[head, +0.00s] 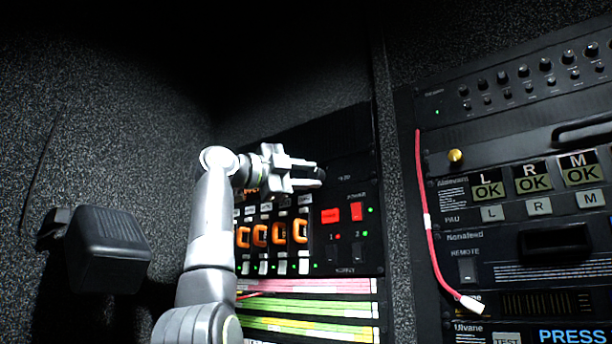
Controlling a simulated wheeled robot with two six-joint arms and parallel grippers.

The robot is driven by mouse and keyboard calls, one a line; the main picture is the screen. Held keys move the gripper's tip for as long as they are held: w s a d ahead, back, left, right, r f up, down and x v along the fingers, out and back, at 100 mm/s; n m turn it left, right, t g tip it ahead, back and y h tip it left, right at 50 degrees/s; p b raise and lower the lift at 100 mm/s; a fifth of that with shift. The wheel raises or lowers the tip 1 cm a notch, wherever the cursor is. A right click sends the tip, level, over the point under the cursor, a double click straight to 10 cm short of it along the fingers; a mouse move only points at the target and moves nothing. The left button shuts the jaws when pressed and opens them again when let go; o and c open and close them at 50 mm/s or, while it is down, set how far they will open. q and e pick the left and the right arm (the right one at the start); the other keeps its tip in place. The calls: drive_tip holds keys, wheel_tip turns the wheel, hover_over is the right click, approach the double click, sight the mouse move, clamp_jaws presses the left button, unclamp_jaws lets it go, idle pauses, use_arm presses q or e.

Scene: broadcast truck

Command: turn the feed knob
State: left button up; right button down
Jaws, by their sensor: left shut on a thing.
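My left gripper (314,175) reaches in from the left to the upper part of the black rack panel (350,177). My right gripper is not in view.
Below the gripper are orange handles (279,234) and red switches (356,211). Pink and green cable strips (310,308) lie lower. To the right, a red cable (424,215) hangs by a brass knob (455,156). A dark padded box (108,245) juts out at left.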

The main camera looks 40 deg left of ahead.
use_arm(q)
drive_tip(key=o, duration=1)
drive_tip(key=shift+c, duration=0.2)
drive_tip(key=shift+s+a+f, duration=0.1)
drive_tip(key=shift+s+f, duration=0.05)
drive_tip(key=shift+s, duration=0.15)
drive_tip(key=b+v, duration=0.5)
drive_tip(key=v, duration=1.2)
drive_tip(key=shift+w, duration=0.2)
